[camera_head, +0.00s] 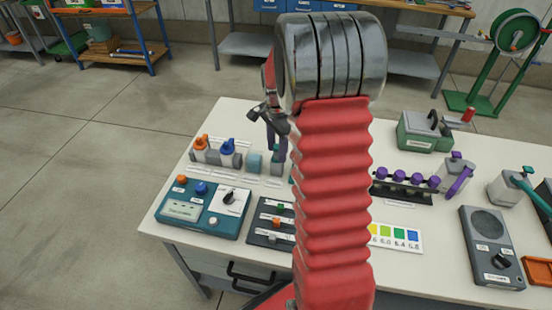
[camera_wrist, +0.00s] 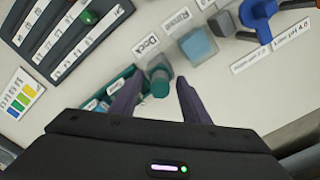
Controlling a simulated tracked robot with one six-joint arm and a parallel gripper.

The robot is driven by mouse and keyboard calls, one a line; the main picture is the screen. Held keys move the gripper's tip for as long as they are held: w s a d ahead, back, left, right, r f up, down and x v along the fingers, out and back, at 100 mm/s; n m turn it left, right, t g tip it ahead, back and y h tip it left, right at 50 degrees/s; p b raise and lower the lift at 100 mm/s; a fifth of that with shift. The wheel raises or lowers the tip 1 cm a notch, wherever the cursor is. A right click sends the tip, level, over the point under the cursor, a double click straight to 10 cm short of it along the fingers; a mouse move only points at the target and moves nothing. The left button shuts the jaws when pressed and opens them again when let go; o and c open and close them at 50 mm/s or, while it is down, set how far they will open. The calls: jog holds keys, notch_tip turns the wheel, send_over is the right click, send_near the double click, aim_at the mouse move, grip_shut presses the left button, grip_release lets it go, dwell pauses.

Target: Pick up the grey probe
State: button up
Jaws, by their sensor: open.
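In the wrist view, a short grey cylinder with a teal-green end (camera_wrist: 158,74) stands by the "Dock" label. It is the likeliest grey probe, but I cannot tell for sure. My gripper (camera_wrist: 160,78) is open, its two dark fingers on either side of this cylinder, with gaps showing. I cannot tell the height between them. In the head view, my gripper (camera_head: 276,144) points down at the table behind my red arm, which hides part of that spot.
The white table (camera_head: 240,112) holds an orange probe (camera_head: 201,142) and a blue probe (camera_head: 227,147) in grey stands, left of a light-blue block (camera_head: 254,162). A teal meter (camera_head: 202,207) and a dark switch panel (camera_head: 270,222) lie in front. A purple-capped vial rack (camera_head: 404,187) stands right.

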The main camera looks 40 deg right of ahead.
jog(key=shift+f, duration=0.25)
jog(key=shift+c, duration=0.7)
grip_shut()
